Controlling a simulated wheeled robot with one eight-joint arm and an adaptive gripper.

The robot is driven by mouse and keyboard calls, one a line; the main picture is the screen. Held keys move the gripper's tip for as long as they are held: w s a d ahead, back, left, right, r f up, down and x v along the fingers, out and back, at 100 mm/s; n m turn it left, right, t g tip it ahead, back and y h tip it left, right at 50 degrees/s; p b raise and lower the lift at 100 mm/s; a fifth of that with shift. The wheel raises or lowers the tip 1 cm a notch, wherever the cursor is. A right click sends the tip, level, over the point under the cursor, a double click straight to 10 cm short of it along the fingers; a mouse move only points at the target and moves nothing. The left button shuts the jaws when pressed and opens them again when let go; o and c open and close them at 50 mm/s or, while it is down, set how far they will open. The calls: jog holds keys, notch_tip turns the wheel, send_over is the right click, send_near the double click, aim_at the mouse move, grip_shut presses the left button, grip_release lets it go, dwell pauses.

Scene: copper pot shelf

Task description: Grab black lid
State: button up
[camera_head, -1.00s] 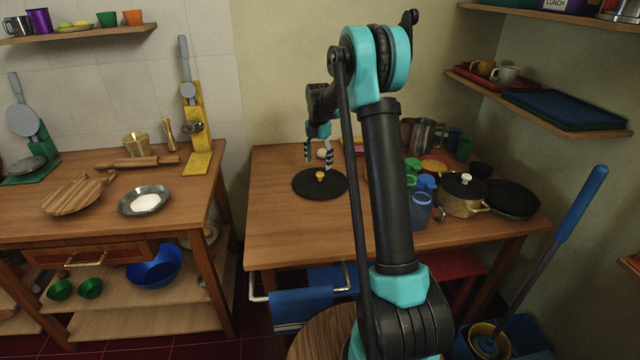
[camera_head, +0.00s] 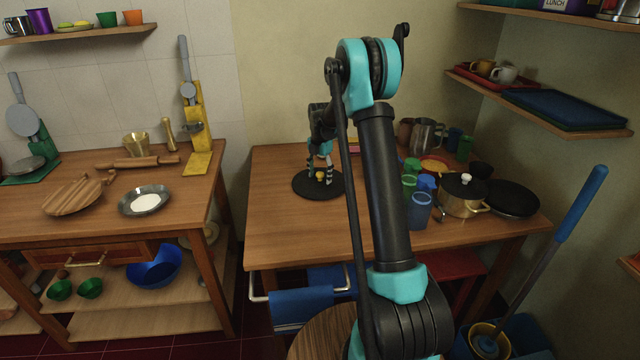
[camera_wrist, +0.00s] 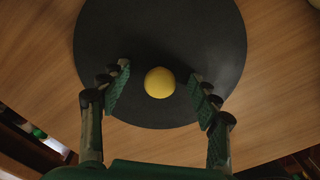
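The black lid (camera_head: 303,186) lies flat on the wooden table (camera_head: 280,225), near its back left part. It is a round dark disc with a small yellow knob (camera_head: 320,176) at its middle. My gripper (camera_head: 320,180) is low over the lid, pointing down, with its fingers around the knob's place. In the wrist view the gripper (camera_wrist: 156,90) is open, one finger on each side of the yellow knob (camera_wrist: 159,82), with a gap on both sides. The black lid (camera_wrist: 160,35) fills the upper middle there. Whether the fingertips touch the lid cannot be told.
To the right on the table stand a blue cup (camera_head: 420,210), a brass pot with a black lid and white knob (camera_head: 462,194), and a black pan (camera_head: 512,199). A metal pitcher (camera_head: 427,135) stands behind. The table's front left area is clear.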

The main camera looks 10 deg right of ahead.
grip_shut()
jog(key=shift+r, duration=0.15)
